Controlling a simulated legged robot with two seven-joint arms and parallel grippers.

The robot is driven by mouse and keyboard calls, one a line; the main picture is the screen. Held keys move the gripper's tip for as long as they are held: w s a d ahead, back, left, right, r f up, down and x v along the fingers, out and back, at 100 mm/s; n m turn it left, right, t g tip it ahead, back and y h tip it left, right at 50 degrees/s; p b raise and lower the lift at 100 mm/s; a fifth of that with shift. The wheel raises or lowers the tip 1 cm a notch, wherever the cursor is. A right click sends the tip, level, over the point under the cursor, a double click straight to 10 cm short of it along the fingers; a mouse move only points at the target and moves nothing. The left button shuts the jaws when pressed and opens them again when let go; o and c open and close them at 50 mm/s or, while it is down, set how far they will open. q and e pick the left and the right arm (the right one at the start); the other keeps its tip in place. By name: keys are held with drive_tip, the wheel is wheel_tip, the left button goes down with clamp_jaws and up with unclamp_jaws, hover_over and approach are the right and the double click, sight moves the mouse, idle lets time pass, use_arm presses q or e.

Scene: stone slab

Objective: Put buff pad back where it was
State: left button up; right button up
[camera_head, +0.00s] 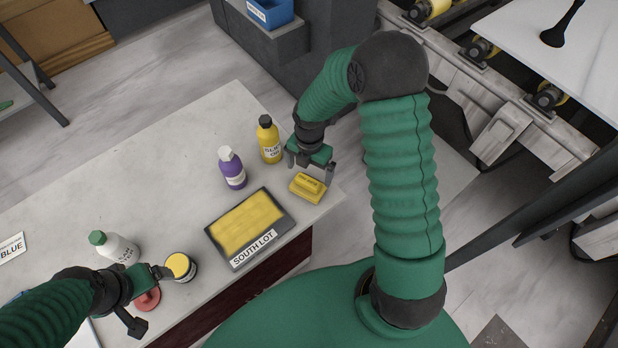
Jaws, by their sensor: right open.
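A small yellow block with a dark label (307,186) lies on the slab near its right corner; the label is too small to read, and I cannot tell if it is the buff pad. My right gripper (310,168) is open and empty just above and behind this block, pointing down. A red round piece (147,299) lies at the slab's front edge, partly hidden by my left gripper (148,297). The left fingers are spread apart over or beside the red piece; contact is unclear. A dark tray (286,222) marked SOUTH LOT holds a flat yellow surface.
On the stone slab (110,175) stand a yellow bottle (270,144), a purple bottle (233,172), a white bottle with green cap (120,250) and a yellow-topped jar (181,267). A BLUE card (11,247) lies far left. The slab's back middle is clear.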

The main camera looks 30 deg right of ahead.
sight(309, 177)
wheel_tip(309, 177, up, 5)
drive_tip(key=shift+r, duration=0.1)
drive_tip(key=shift+s+a+r, duration=0.1)
drive_tip(key=shift+a+r, duration=0.1)
drive_tip(key=shift+r, duration=0.05)
drive_tip(key=s+a+r+m+t, duration=0.1)
drive_tip(key=s+a+r+m, duration=0.2)
drive_tip(key=m, duration=0.8)
drive_tip(key=s+a+r+m+t, duration=0.1)
drive_tip(key=s+a+m, duration=0.4)
drive_tip(key=m, duration=0.7)
drive_tip(key=shift+s+r+t, duration=0.3)
drive_tip(key=shift+s+r, duration=0.45)
drive_tip(key=shift+r, duration=0.15)
